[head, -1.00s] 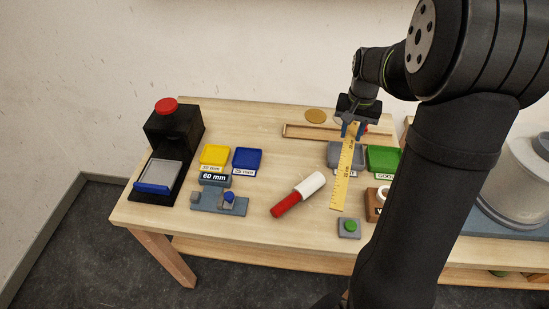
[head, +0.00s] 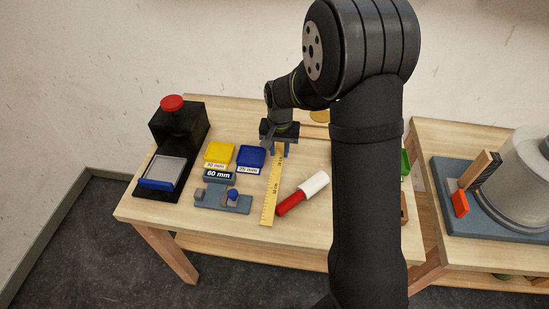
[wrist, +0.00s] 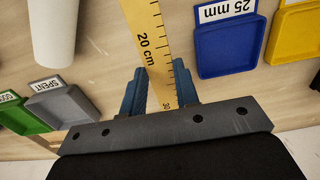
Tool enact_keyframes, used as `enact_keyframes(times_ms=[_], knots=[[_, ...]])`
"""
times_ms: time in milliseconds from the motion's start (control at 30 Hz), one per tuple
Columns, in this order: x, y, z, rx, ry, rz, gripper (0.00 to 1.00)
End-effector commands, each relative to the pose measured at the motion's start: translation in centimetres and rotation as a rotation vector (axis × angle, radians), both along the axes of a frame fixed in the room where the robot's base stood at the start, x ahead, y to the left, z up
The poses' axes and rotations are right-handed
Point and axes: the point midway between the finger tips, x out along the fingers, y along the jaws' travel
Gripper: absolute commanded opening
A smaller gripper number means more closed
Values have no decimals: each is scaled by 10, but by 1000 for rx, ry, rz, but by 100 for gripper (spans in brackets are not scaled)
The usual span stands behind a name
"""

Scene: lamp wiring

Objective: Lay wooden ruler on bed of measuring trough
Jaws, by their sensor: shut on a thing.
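The wooden ruler (head: 270,192) is yellow with black marks. My gripper (head: 279,150) is shut on its far end, and the ruler slopes toward the table's front edge, between the grey fixture and a red-and-white cylinder. Whether it touches the table I cannot tell. The wrist view shows the ruler (wrist: 150,35) between my blue fingers (wrist: 160,88), near its 30 mark. A long shallow wooden tray (head: 315,131), perhaps the measuring trough, lies at the back, mostly hidden by my arm. A grey fixture (head: 215,200) with a blue knob stands left of the ruler under a 60 mm sign.
A yellow tray (head: 219,153) and a blue 25 mm tray (head: 251,157) lie left of my gripper. The red-and-white cylinder (head: 302,193) lies to the right. A black press (head: 180,125) with a red button stands far left. Grey and green trays show in the wrist view (wrist: 62,103).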

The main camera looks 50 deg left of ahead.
Motion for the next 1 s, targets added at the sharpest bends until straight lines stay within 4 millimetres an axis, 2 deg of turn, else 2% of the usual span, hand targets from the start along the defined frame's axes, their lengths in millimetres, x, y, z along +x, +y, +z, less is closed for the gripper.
enact_keyframes(times_ms=[100, 267, 500, 867, 900, 933, 1000], knots=[[-8, 11, -8, 0, 0, 0, 6], [-9, 13, -16, 0, 0, -1, 6], [-9, 13, -48, -1, 1, -1, 6], [-9, 13, -52, 0, 0, -1, 6], [-9, 13, -52, 1, -1, -1, 32], [-9, 13, -52, 1, -1, -1, 37], [-9, 13, -52, 1, -1, -1, 37]])
